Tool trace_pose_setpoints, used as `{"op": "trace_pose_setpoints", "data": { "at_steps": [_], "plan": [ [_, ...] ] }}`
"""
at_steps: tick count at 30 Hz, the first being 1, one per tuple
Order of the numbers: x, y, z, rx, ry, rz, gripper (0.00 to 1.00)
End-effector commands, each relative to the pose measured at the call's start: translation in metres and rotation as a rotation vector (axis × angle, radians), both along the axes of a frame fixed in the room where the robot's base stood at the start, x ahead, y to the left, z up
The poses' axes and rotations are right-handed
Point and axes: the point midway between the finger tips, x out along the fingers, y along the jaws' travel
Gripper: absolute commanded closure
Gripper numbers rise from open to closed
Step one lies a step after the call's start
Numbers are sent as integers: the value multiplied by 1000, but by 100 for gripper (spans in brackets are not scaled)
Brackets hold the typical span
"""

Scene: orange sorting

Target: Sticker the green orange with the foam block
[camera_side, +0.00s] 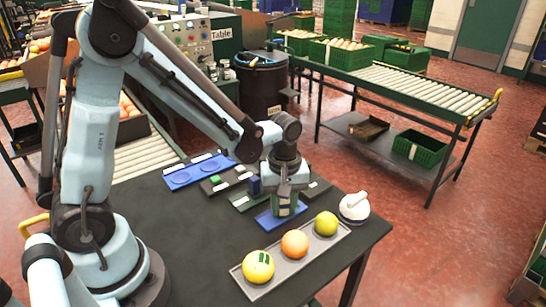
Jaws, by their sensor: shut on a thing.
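I cannot tell whether the block touches the mat.
Behind my gripper lie a blue plate (190,175) with round marks, a small green block (215,179) and an upright dark blue block (256,187). A white round object (354,208) with a handle stands near the table's right corner. The dark table (190,245) is clear left of the tray.

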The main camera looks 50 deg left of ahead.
Motion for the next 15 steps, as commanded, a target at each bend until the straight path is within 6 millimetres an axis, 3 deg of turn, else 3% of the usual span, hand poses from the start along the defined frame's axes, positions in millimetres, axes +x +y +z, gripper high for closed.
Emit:
{"op": "trace_pose_setpoints", "data": {
  "at_steps": [15],
  "plan": [
    [0,0,2,0,-1,0,100]
  ]
}}
